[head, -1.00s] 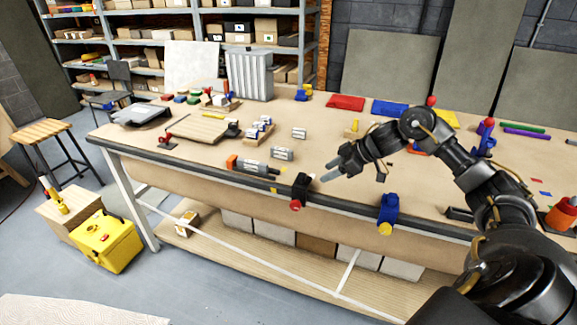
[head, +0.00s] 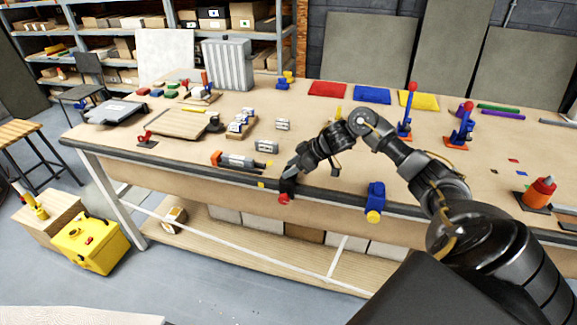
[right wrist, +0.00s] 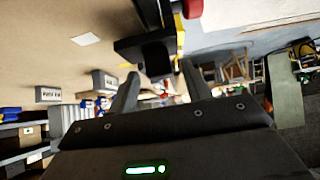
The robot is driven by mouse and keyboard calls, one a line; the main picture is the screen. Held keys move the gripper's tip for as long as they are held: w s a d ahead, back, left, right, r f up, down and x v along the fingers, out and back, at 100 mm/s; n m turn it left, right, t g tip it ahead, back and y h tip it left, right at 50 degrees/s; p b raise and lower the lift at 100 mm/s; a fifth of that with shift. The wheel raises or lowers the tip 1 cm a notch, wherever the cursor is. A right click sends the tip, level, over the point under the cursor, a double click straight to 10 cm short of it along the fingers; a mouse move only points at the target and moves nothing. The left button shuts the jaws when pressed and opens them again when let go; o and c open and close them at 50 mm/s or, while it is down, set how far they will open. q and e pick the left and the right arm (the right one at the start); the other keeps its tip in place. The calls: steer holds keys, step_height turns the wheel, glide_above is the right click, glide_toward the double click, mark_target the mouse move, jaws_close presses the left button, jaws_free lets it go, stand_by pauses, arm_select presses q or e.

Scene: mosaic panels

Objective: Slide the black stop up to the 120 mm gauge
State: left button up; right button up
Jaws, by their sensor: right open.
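The black stop (head: 287,187) with a red knob (head: 284,199) sits on the table's front edge. In the right wrist view the black stop (right wrist: 148,42) is just beyond my fingertips, with its red knob (right wrist: 192,8) at the top. My right gripper (head: 291,173) is open at the stop; it also shows in the right wrist view (right wrist: 158,76). Contact cannot be told. Two small grey labelled blocks, one (head: 283,125) on the tabletop and one (right wrist: 47,94) in the wrist view, may be gauges; their markings are unreadable. My left gripper is not in view.
An orange-and-grey tool (head: 238,161) lies left of the stop near the front edge. A blue clamp with a yellow knob (head: 373,217) sits on the edge to the right. Between this clamp and the stop the edge is clear.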

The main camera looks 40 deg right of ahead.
steer(key=shift+x, duration=0.8)
jaws_close()
